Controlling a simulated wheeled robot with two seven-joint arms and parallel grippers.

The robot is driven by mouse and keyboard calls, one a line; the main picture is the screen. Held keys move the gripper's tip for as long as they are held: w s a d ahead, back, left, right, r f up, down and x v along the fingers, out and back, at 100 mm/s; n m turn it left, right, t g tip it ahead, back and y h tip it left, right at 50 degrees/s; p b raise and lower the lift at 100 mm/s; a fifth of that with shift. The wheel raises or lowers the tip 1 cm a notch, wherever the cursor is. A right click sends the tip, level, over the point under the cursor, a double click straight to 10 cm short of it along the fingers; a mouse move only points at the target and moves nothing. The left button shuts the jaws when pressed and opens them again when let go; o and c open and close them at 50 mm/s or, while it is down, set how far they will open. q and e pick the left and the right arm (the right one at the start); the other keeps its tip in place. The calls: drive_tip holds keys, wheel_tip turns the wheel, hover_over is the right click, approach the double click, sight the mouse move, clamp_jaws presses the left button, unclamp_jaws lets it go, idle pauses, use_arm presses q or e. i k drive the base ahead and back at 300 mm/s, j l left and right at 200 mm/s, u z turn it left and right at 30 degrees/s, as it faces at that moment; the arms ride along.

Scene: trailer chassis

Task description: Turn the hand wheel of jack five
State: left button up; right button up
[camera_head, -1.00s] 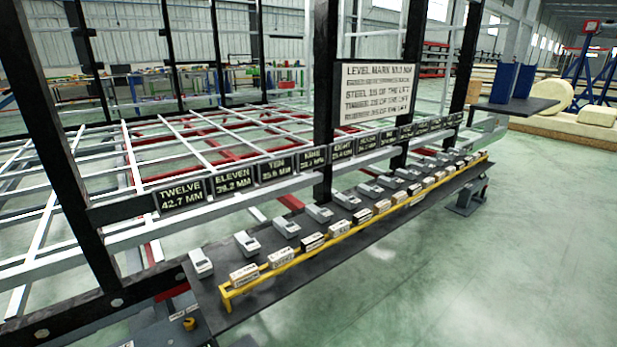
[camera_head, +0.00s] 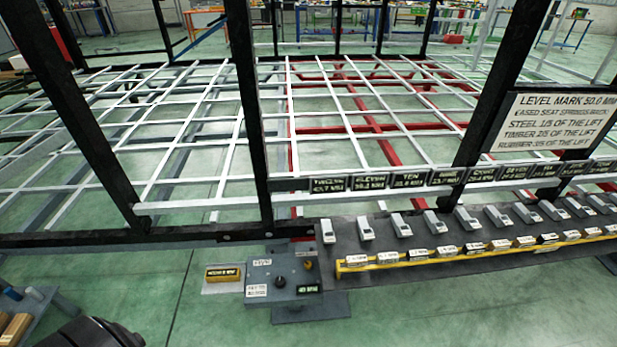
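I cannot pick out jack five or its hand wheel. The small signs on the frame rail start at the left with twelve (camera_head: 326,184), eleven (camera_head: 369,181) and ten (camera_head: 409,179). The signs further right are too small to read surely. A grey unit (camera_head: 284,276) stands under the frame's near rail, with a dark round knob (camera_head: 307,265) on an orange-brown base and several small labels. Neither of my grippers is in view.
A dark shelf (camera_head: 350,240) with a row of grey devices and a yellow rail (camera_head: 430,258) of small blocks runs right. Black posts (camera_head: 250,110) rise from the chassis. A level-mark board (camera_head: 549,120) hangs right. A bench (camera_head: 35,310) stands lower left.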

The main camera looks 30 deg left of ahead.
sight(280, 280)
drive_tip(key=u, duration=1)
